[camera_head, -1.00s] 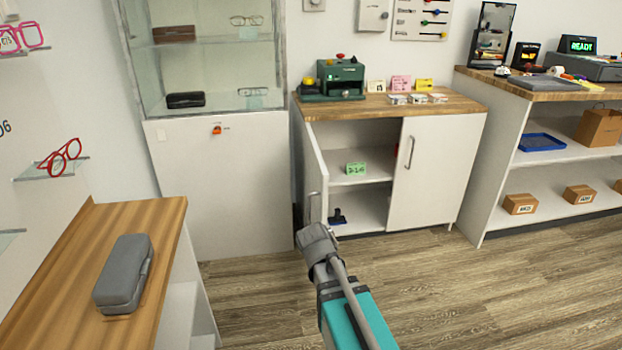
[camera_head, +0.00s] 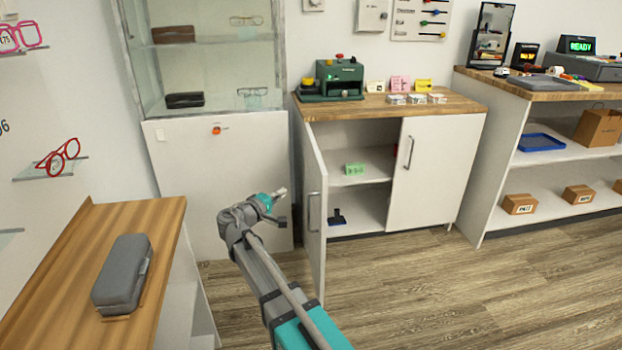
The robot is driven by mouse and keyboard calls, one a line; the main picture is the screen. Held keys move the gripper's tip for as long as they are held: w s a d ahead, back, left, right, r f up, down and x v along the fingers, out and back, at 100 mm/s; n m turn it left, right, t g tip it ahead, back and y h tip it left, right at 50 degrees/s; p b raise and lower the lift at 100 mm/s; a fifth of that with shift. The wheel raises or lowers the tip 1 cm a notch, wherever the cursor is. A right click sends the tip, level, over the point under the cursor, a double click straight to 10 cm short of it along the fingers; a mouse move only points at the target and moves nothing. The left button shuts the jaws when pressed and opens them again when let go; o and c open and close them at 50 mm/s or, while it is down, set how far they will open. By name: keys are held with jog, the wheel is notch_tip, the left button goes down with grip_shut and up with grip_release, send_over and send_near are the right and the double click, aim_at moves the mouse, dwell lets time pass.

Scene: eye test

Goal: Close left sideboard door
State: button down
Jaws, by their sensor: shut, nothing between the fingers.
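The wood-topped sideboard (camera_head: 440,103) stands against the back wall. Its left door (camera_head: 314,170) is white and stands open, swung out toward me, with its bar handle (camera_head: 314,212) on the face turned left. The right door (camera_head: 434,172) is shut. My gripper (camera_head: 281,192) is shut and empty. In the picture it is left of the open door, near handle height, with a visible gap between them. The fingertips are small and their depth relative to the door is hard to tell.
A white-based glass cabinet (camera_head: 215,170) stands left of the sideboard. A wooden counter with a grey case (camera_head: 122,272) is at front left. The floor (camera_head: 430,290) at right is clear.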

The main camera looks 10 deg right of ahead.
jog(key=shift+w+a+r, duration=0.15)
jog(key=shift+a+r, duration=0.1)
jog(key=shift+a, duration=0.1)
jog(key=shift+w+d, duration=0.1)
send_near(318, 173)
jog(key=x, duration=0.5)
jog(key=shift+w, duration=0.55)
jog(key=shift+d, duration=0.6)
jog(key=shift+d, duration=0.1)
